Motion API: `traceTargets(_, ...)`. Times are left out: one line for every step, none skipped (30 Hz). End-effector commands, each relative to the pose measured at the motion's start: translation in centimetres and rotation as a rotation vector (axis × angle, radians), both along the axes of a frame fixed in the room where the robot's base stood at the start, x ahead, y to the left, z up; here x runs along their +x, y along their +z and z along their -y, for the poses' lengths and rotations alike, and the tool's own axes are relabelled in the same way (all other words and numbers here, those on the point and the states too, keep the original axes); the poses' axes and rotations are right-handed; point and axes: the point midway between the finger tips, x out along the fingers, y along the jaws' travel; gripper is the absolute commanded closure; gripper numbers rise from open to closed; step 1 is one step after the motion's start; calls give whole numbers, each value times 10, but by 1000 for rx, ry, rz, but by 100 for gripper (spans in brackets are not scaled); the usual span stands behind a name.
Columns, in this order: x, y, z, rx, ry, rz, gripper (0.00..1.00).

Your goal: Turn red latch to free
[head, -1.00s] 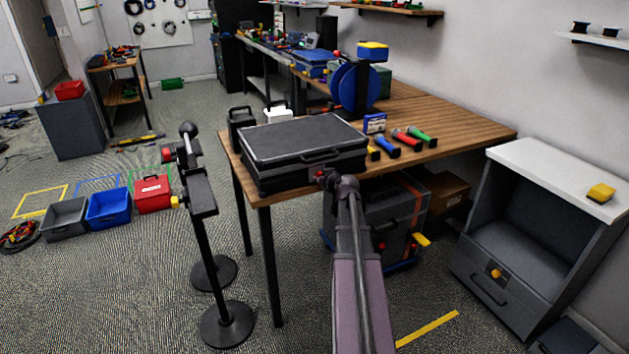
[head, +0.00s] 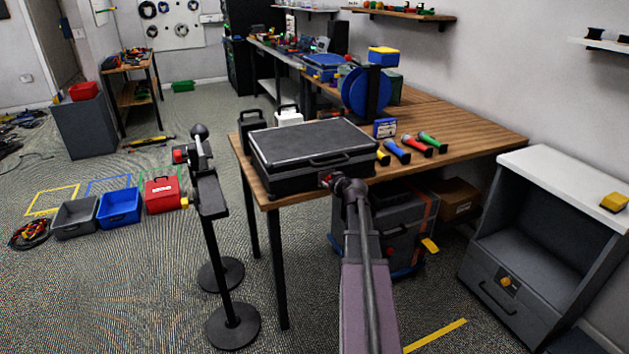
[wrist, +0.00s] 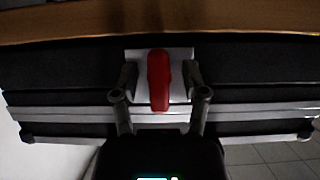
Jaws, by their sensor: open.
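The red latch (wrist: 158,80) sits on a light plate (wrist: 183,60) on the front of the black case (wrist: 60,65). In the wrist view it stands lengthwise up and down, between the two fingers of my gripper (wrist: 159,80). The fingers are open, one on each side, with a visible gap to the latch. In the head view the black case (head: 312,140) lies closed on the wooden table, and my gripper (head: 330,181) is at its front face. A little of the red latch (head: 325,180) shows there; my arm hides the rest.
The wooden table (head: 470,130) holds several coloured-handled tools (head: 417,145) right of the case. A black post stand (head: 222,250) is left of the table. A grey wheeled box (head: 395,225) is under the table. A grey cabinet (head: 540,230) stands to the right.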

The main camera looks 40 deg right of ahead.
Motion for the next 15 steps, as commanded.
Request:
traceTargets(0, 0, 0, 0, 0, 0, 43)
traceTargets(0, 0, 0, 0, 0, 0, 43)
traceTargets(0, 0, 0, 0, 0, -1, 43)
traceTargets(0, 0, 0, 0, 0, -1, 43)
traceTargets(0, 0, 0, 0, 0, -1, 43)
traceTargets(0, 0, 0, 0, 0, -1, 43)
traceTargets(0, 0, 0, 0, 0, -1, 43)
traceTargets(-1, -1, 0, 0, 0, -2, 43)
traceTargets(-1, -1, 0, 0, 0, -3, 43)
traceTargets(-1, -1, 0, 0, 0, -5, 43)
traceTargets(-2, -2, 0, 1, -1, -8, 43)
traceTargets(-2, -3, 0, 2, -1, -13, 43)
traceTargets(-3, -5, 0, 2, -2, -19, 43)
traceTargets(-4, -6, 0, 2, -3, -26, 43)
traceTargets(-5, -8, -1, 2, -3, -36, 43)
